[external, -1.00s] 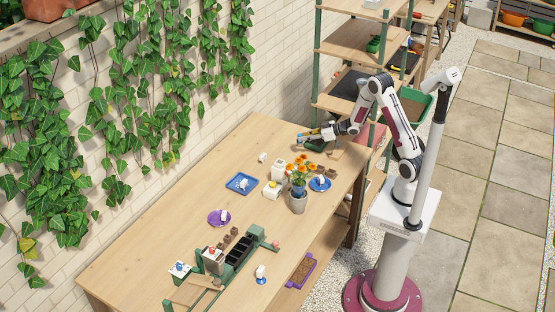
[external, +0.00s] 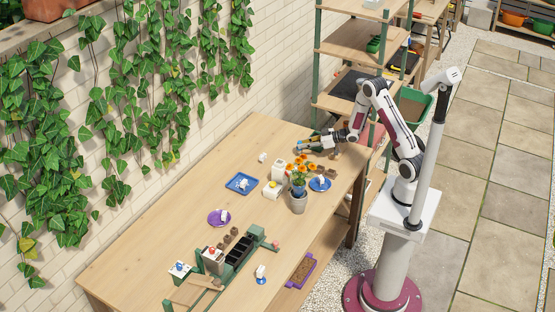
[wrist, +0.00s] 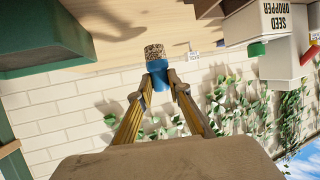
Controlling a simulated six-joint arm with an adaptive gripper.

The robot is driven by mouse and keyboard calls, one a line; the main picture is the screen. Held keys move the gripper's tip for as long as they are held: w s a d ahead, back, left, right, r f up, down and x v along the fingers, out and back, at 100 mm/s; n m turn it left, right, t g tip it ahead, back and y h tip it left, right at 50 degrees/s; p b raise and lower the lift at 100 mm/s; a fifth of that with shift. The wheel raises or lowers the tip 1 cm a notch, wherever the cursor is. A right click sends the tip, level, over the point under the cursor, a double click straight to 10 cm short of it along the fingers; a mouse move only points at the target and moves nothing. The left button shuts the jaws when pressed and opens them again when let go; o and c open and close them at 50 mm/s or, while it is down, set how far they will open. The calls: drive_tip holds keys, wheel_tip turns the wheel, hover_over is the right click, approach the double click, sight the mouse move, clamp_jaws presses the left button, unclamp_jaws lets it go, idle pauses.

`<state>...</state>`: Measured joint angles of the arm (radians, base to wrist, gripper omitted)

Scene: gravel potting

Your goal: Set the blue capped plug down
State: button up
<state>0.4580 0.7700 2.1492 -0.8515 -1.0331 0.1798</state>
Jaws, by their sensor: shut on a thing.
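My gripper (wrist: 160,88) is shut on the blue capped plug in the wrist view. The plug has a speckled brown soil part (wrist: 154,51) and a blue cap part (wrist: 157,69) between the fingertips. The wrist picture is turned over, with the wooden table (wrist: 120,48) at its top. The plug's soil end points toward the table; I cannot tell whether it touches. In the external view my gripper (external: 302,145) is low over the far right end of the table, and the plug is too small to make out clearly.
A blue tray (external: 242,183), blue saucer (external: 326,187), purple saucer (external: 213,220) and flower pot (external: 298,204) stand on the table.

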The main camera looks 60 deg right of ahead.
drive_tip(key=shift+f, duration=1.55)
drive_tip(key=shift+f, duration=0.1)
drive_tip(key=o, duration=0.9)
drive_tip(key=shift+o, duration=0.2)
drive_tip(key=shift+s+d+r, duration=0.15)
drive_tip(key=shift+s+r, duration=0.1)
drive_tip(key=shift+s, duration=0.05)
drive_tip(key=v, duration=1.1)
drive_tip(key=shift+s+r, duration=0.1)
drive_tip(key=shift+s, duration=0.05)
